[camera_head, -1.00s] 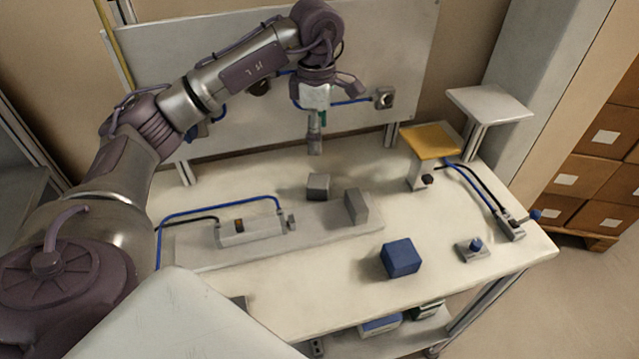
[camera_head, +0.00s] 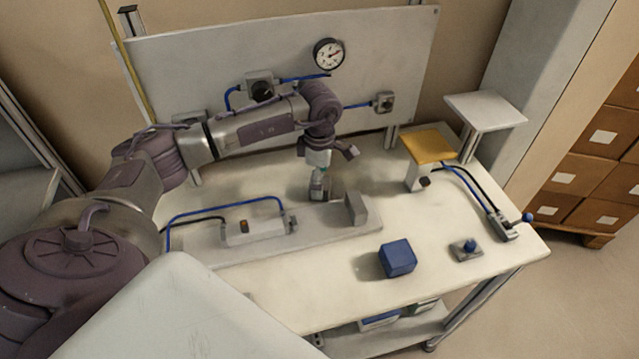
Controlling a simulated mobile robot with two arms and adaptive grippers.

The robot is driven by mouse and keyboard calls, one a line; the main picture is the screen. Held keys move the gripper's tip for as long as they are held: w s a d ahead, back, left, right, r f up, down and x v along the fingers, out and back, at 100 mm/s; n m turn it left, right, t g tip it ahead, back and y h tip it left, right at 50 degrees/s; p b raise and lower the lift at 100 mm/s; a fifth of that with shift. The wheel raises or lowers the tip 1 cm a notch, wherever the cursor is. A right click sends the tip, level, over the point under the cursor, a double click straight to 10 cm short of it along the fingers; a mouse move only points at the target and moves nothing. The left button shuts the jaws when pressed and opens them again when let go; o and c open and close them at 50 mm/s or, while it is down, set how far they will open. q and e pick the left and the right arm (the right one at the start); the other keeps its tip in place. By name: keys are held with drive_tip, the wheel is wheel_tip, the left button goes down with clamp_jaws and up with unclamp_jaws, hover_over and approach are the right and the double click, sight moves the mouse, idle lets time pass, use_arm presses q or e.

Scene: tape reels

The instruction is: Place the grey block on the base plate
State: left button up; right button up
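The base plate (camera_head: 322,224) is a long, flat grey slab on the white table. An upright grey stop (camera_head: 357,207) stands at its right end, and a small cylinder unit (camera_head: 256,230) with a blue hose is fixed at its left. My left gripper (camera_head: 318,192) points down just behind the plate's far edge, left of the stop. It is at the small dark grey block's place, and the block is mostly hidden by it or merges with it. I cannot tell whether the fingers are open or closed around the block. My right gripper is not in view.
A blue cube (camera_head: 398,258) sits on the table in front of the plate. A panel with a gauge (camera_head: 329,54) stands behind.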

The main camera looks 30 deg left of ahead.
use_arm(q)
drive_tip(key=shift+f, duration=0.15)
drive_tip(key=c, duration=1.4)
